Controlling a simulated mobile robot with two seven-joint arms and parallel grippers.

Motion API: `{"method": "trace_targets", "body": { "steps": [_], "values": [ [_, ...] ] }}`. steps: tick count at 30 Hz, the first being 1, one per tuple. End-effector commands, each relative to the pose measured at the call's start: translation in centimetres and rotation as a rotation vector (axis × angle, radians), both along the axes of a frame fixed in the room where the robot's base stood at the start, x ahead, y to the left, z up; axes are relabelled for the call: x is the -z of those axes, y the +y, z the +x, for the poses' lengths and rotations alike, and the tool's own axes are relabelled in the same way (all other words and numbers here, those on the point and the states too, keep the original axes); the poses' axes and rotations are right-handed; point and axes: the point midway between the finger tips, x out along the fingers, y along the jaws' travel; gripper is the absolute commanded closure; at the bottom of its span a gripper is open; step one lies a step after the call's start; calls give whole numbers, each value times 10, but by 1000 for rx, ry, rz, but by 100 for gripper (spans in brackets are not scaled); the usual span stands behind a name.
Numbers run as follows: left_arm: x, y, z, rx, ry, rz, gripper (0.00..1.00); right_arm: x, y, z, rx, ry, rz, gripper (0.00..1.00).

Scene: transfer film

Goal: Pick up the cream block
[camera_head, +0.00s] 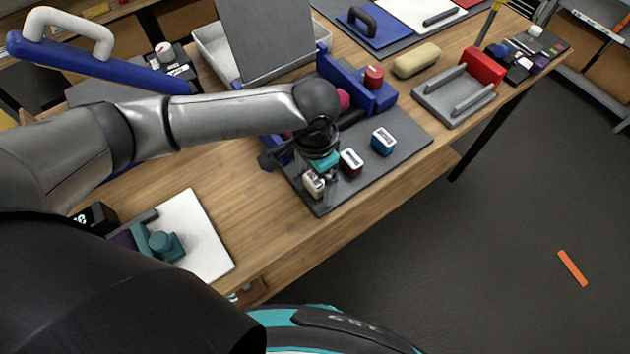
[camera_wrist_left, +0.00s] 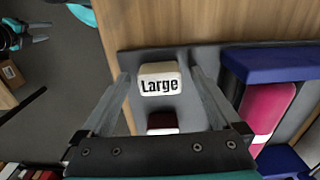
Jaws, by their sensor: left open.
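The cream block (camera_head: 313,185) stands near the front-left edge of a dark grey mat (camera_head: 400,140) on the wooden table. In the left wrist view the cream block (camera_wrist_left: 160,85) has a white face reading "Large". My left gripper (camera_head: 317,174) is over this corner of the mat, close to the cream block and partly covering it. In the left wrist view the left gripper (camera_wrist_left: 160,76) is open, its two fingers apart with the block in the gap between their tips. I cannot tell how deep the fingers reach around it. My right gripper is not in view.
A dark red block (camera_head: 351,161) stands close right of the cream one, and a blue block (camera_head: 383,141) farther right. A blue holder (camera_head: 385,97) with red and pink pieces stands behind. A grey fixture (camera_head: 445,97) is at the right. Bare table lies left of the mat.

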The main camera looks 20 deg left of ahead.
Motion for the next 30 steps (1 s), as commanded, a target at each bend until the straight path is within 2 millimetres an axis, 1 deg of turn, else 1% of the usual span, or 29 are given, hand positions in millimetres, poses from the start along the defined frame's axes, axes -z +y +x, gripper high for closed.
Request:
{"method": "trace_targets", "body": {
  "steps": [1,2,24,25,30],
  "values": [
    [0,0,0,0,0,0,3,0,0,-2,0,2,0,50],
    [0,0,0,0,0,0,6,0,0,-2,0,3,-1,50],
    [-1,0,0,-1,0,0,89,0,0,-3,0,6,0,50],
    [-1,0,0,-1,0,0,91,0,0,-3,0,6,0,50],
    [-1,0,0,-1,0,0,92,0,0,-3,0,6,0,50]
  ]
}}
